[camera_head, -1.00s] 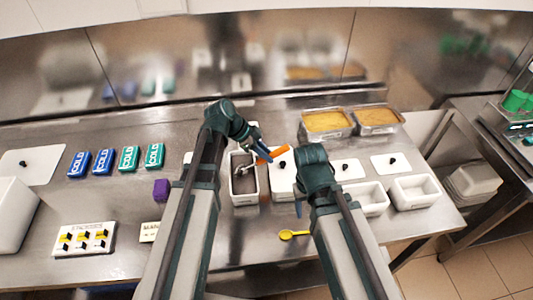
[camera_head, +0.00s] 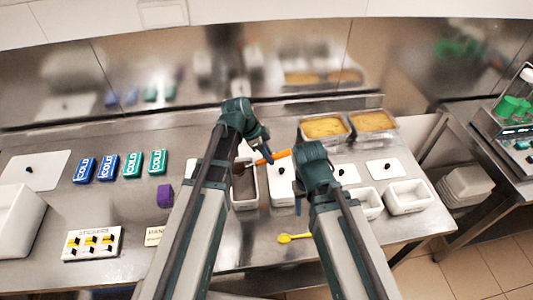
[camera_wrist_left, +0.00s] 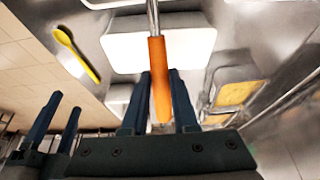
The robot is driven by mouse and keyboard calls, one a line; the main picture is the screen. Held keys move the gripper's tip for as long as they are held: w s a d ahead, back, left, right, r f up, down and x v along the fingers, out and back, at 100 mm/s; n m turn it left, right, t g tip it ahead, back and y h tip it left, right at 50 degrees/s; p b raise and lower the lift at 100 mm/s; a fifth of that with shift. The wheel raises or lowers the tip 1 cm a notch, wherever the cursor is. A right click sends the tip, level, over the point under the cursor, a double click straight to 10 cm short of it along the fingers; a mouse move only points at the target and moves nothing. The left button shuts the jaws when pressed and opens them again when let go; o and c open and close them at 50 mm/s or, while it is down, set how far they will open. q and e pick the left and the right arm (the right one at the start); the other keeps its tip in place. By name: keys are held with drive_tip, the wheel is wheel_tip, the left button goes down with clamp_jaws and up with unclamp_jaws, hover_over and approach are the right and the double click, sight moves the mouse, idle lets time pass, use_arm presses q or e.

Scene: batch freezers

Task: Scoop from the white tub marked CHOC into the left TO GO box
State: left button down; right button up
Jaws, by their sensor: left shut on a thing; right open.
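My left gripper (camera_head: 262,156) is shut on the orange handle (camera_head: 274,157) of a metal scoop; the handle lies between its fingers in the left wrist view (camera_wrist_left: 160,85). The scoop's shaft runs out of the top of that view, and its head is not clearly seen. A white tub with dark brown contents (camera_head: 244,188) lies just below the left gripper, partly behind my left arm. No CHOC mark is readable. My right gripper (camera_head: 299,203) is open and empty; its fingers show in the left wrist view (camera_wrist_left: 55,125). No TO GO box can be made out.
White lids with black knobs (camera_head: 385,169) lie to the right. An empty white container (camera_head: 409,197) stands near the right end. Yellow-filled pans (camera_head: 325,127) stand behind. A yellow spoon (camera_head: 293,238) lies in front. Blue and green COLD packs (camera_head: 108,167) and a purple block (camera_head: 165,194) lie left.

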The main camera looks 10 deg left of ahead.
use_arm(q)
drive_tip(key=shift+w+d+r+g+y+p, duration=0.15)
drive_tip(key=shift+d+y+p, duration=0.15)
drive_tip(key=shift+y, duration=0.15)
drive_tip(key=shift+w+d+r+g+y+p, duration=0.15)
drive_tip(key=shift+d+y+p, duration=0.1)
drive_tip(key=shift+y, duration=0.2)
drive_tip(key=shift+d+f+y, duration=0.1)
drive_tip(key=shift+d+y, duration=0.1)
drive_tip(key=shift+y, duration=0.3)
use_arm(e)
drive_tip(key=shift+r, duration=0.95)
use_arm(q)
drive_tip(key=shift+s+f, duration=0.1)
